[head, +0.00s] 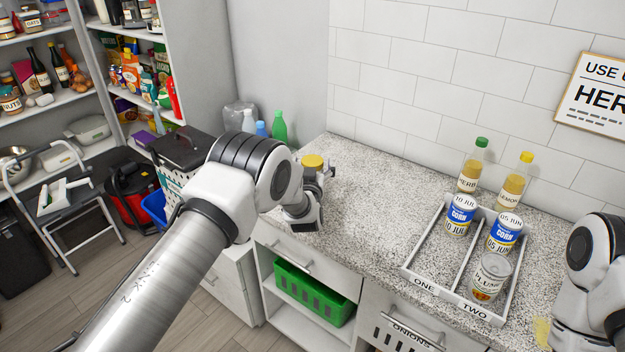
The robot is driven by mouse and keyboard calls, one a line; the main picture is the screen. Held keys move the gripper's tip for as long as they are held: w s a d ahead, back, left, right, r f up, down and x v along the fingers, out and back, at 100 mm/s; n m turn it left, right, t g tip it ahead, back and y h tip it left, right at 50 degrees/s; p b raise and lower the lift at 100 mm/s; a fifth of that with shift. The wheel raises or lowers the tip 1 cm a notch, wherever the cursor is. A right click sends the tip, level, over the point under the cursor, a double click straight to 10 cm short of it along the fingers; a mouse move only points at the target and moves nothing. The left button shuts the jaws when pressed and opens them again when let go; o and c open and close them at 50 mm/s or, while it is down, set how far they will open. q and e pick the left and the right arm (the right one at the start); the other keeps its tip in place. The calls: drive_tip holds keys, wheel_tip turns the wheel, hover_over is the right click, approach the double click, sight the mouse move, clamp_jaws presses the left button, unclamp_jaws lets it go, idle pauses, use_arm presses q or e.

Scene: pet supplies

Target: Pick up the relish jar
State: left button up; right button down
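A jar with a yellow lid (313,161) stands at the left end of the speckled counter, near the wall corner. Only its lid and a little of its upper part show, and no label can be read, so I cannot confirm that it is the relish jar. My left gripper (322,174) is right at this jar, at its near side. My own wrist and gripper hide most of the jar, and whether the fingers are closed on it cannot be seen. Part of my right arm shows at the right edge; its gripper is out of the picture.
A white divided tray (409,262), marked ONE and TWO, holds several cans and bottles on the counter's right. Bare counter (375,200) lies between jar and tray. A green basket (312,293) sits on a shelf below. White tiled wall (450,70) rises behind.

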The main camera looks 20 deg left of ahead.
use_arm(q)
clamp_jaws()
drive_tip(key=shift+r, duration=0.1)
